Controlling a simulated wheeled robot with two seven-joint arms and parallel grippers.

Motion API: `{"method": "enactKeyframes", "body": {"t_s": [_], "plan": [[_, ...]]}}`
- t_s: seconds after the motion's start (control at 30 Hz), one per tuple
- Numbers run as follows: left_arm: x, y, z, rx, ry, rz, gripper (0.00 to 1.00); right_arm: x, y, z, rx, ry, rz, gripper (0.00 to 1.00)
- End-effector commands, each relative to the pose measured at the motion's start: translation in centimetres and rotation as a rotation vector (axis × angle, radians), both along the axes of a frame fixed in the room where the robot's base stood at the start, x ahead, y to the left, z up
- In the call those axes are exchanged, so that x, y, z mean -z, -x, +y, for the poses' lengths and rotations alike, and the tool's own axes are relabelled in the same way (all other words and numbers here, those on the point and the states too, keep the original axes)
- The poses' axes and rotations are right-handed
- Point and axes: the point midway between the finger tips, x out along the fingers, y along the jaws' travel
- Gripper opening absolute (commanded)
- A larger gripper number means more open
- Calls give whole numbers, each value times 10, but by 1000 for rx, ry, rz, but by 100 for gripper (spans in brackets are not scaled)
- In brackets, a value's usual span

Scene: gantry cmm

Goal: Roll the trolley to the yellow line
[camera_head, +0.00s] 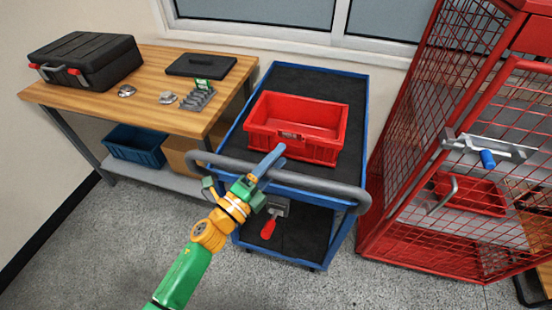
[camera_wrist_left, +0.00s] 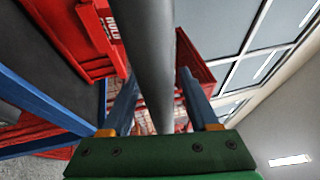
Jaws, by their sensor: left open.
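The trolley (camera_head: 361,115) has a blue frame and dark shelves, and stands between a workbench and a red cage. Its grey push handle (camera_head: 325,187) curves across the near end. My left gripper (camera_head: 268,164) is open at the middle of this handle. In the left wrist view the handle bar (camera_wrist_left: 150,45) runs between the two blue fingers of the gripper (camera_wrist_left: 158,85), which are apart; contact cannot be told. No yellow line shows in either view. My right gripper is not in view.
A red bin (camera_head: 322,152) sits on the trolley's top shelf, and a red-handled tool (camera_head: 268,228) on the lower one. The wooden workbench (camera_head: 140,105) is close on the left, the red mesh cage (camera_head: 420,262) close on the right. Grey floor (camera_head: 120,235) is clear in front.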

Motion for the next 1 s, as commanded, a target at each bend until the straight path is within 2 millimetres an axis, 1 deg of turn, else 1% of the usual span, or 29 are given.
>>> {"method": "enactKeyframes", "body": {"t_s": [0.03,0.07,0.1,0.17,0.2,0.27,1.0], "plan": [[0,0,0,0,0,0,61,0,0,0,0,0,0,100],[0,0,0,0,0,0,52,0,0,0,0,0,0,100],[0,0,0,0,0,0,42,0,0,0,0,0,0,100],[0,0,0,0,0,0,26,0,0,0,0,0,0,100],[0,0,0,0,-1,1,15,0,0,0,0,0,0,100],[0,0,0,-1,0,1,0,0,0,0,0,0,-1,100],[1,0,1,-1,-1,3,0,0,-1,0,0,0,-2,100]]}}
